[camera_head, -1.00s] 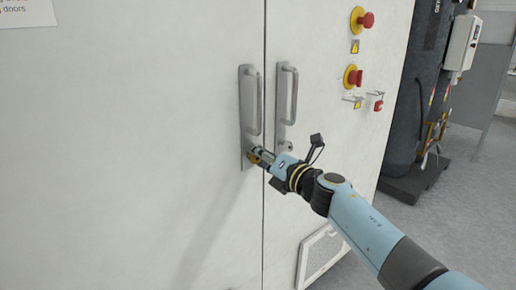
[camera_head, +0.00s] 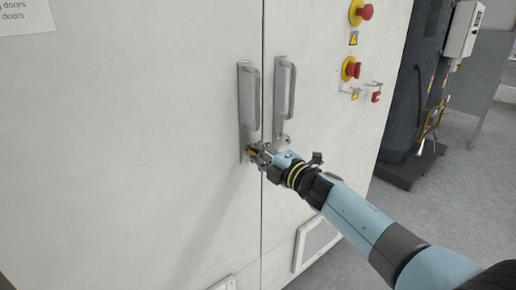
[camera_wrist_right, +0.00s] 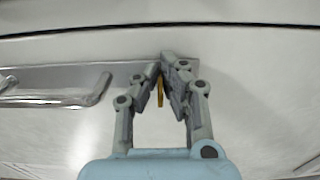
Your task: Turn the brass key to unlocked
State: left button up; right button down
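The brass key (camera_head: 251,150) sits at the lower end of the left door's metal handle plate, partly covered by my gripper. My right gripper (camera_head: 256,152) reaches it from the lower right. In the right wrist view, the fingers (camera_wrist_right: 163,75) are drawn close together with the yellow key (camera_wrist_right: 160,92) between them, so the gripper appears shut on it. The key's tip and lock slot are hidden. My left gripper is not in view.
The left door handle (camera_head: 256,98) stands just above the key, and the right door handle (camera_head: 291,90) stands beside it across the door seam. Red emergency buttons (camera_head: 351,69) and a small red padlock-like part (camera_head: 376,97) are at upper right.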

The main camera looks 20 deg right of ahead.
dwell(0.5)
jog(key=c, duration=1.5)
grip_release()
jog(key=v, duration=1.2)
